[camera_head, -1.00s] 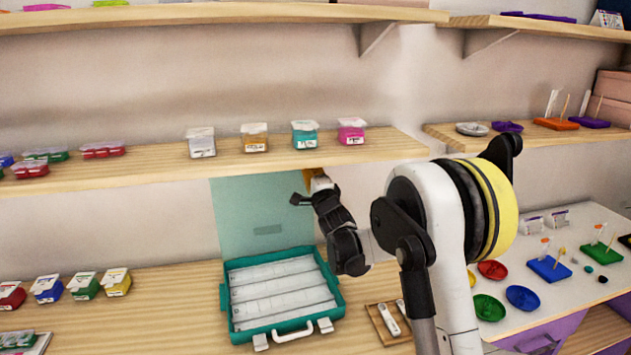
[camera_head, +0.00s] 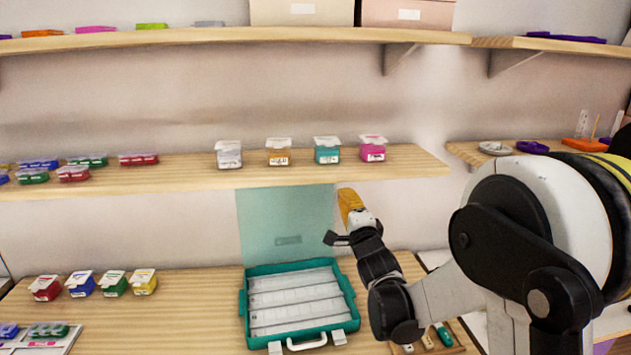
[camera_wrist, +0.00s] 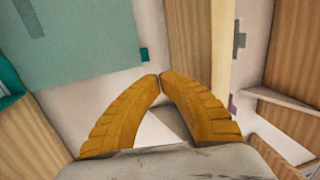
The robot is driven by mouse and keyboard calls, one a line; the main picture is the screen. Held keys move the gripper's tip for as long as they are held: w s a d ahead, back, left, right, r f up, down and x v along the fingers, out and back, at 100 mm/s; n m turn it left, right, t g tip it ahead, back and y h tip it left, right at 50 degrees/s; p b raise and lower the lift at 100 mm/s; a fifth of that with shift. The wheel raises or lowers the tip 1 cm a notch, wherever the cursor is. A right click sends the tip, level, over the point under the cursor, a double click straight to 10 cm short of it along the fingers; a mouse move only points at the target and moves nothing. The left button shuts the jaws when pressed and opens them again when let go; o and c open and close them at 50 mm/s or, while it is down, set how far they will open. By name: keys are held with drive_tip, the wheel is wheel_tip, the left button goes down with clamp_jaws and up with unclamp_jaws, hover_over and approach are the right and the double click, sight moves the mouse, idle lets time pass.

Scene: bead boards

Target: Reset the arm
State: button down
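My gripper (camera_head: 350,203) has yellow-orange fingers and points upward, just below the front edge of the middle shelf and right of the teal case's raised lid. In the wrist view its two ribbed fingers (camera_wrist: 160,76) meet at the tips, with nothing seen between them. My arm fills the right side of the head view, bent at a large joint close to the camera.
An open teal case (camera_head: 352,312) lies on the lower counter (camera_head: 210,290), its translucent lid (camera_head: 285,215) upright. Small bead boxes (camera_head: 327,155) stand on the middle shelf (camera_head: 130,180). More boxes (camera_head: 114,284) stand at lower left. My arm hides much of the right-hand area.

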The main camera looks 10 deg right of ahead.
drive_tip(key=s+f+n+g, duration=0.4)
drive_tip(key=s+n, duration=0.1)
drive_tip(key=s, duration=0.8)
drive_tip(key=s+f+n+g+b, duration=0.1)
drive_tip(key=s+f+n+g, duration=0.3)
drive_tip(key=s, duration=0.9)
drive_tip(key=s+f+n+g+h+b, duration=0.1)
drive_tip(key=s+f+n+g, duration=0.3)
drive_tip(key=s, duration=0.9)
drive_tip(key=n, duration=0.3)
drive_tip(key=shift+d+n+g, duration=0.15)
drive_tip(key=shift+n+g, duration=0.25)
drive_tip(key=shift+w, duration=0.1)
